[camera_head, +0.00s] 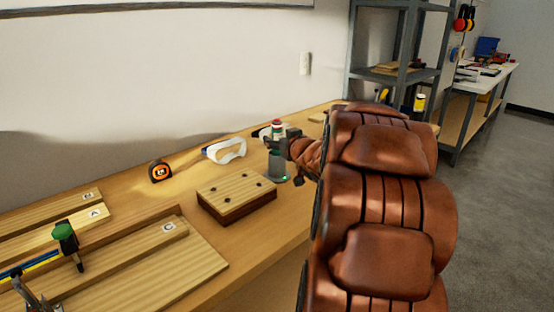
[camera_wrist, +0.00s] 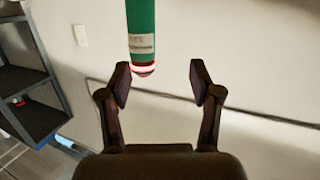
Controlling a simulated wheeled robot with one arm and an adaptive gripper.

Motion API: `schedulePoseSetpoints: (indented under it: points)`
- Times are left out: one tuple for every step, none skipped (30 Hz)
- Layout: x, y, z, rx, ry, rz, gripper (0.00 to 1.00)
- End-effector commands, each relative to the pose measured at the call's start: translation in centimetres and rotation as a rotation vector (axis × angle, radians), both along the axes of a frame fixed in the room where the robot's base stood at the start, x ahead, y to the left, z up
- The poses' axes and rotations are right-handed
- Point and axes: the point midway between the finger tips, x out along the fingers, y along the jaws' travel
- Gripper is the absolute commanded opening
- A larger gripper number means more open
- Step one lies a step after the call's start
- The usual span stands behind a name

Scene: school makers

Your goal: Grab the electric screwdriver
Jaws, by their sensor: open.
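A green upright cylinder with a red and white top (camera_head: 276,166) stands on the workbench, with a small green light near its base. It looks like the electric screwdriver, though part of it is hidden behind my gripper. In the wrist view the cylinder (camera_wrist: 141,28) enters from the top edge. Its labelled, red and white end lies between my fingertips, closer to the left one, with a gap to the right one. My gripper (camera_wrist: 163,80) is open and holds nothing. In the head view my gripper (camera_head: 278,142) is at the cylinder's upper part.
A wooden block with dark holes (camera_head: 237,190) lies just left in front of the cylinder. White goggles (camera_head: 225,150) and an orange tape measure (camera_head: 160,171) lie behind it. Labelled boards and a green-handled clamp (camera_head: 66,236) are at left. A grey shelf (camera_head: 400,75) stands at right.

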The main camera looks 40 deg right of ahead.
Motion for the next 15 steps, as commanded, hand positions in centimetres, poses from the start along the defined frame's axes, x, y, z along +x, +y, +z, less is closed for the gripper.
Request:
schedulePoseSetpoints:
  points:
    - [-0.4, -1.0, -1.2, -0.001, -0.038, 0.017, 0.64]
    - [-0.5, -1.3, -1.2, -0.003, -0.06, 0.029, 0.64]
    - [-0.7, -1.6, -1.1, -0.004, -0.089, 0.047, 0.64]
    - [-0.8, -1.7, -1.1, -0.005, -0.106, 0.061, 0.64]
    - [-0.9, -1.9, -1.1, -0.004, -0.121, 0.069, 0.64]
    - [-1.0, -2.0, -1.1, -0.004, -0.139, 0.085, 0.64]
    - [-1.1, -2.1, -1.1, -0.002, -0.15, 0.093, 0.64]
    - [-1.2, -2.2, -1.1, -0.003, -0.158, 0.098, 0.64]
    - [-1.3, -2.3, -1.1, -0.002, -0.166, 0.106, 0.64]
    - [-1.3, -2.3, -1.1, -0.002, -0.171, 0.111, 0.64]
    - [-1.2, -2.3, -1.0, -0.003, -0.174, 0.114, 0.64]
    - [-1.0, -2.3, -1.0, -0.002, -0.178, 0.118, 0.64]
    - [-0.7, -2.4, -0.9, -0.002, -0.179, 0.119, 0.64]
    - [-0.5, -2.4, -0.9, -0.002, -0.179, 0.119, 0.64]
    - [-0.1, -2.5, -0.9, -0.002, -0.178, 0.12, 0.64]
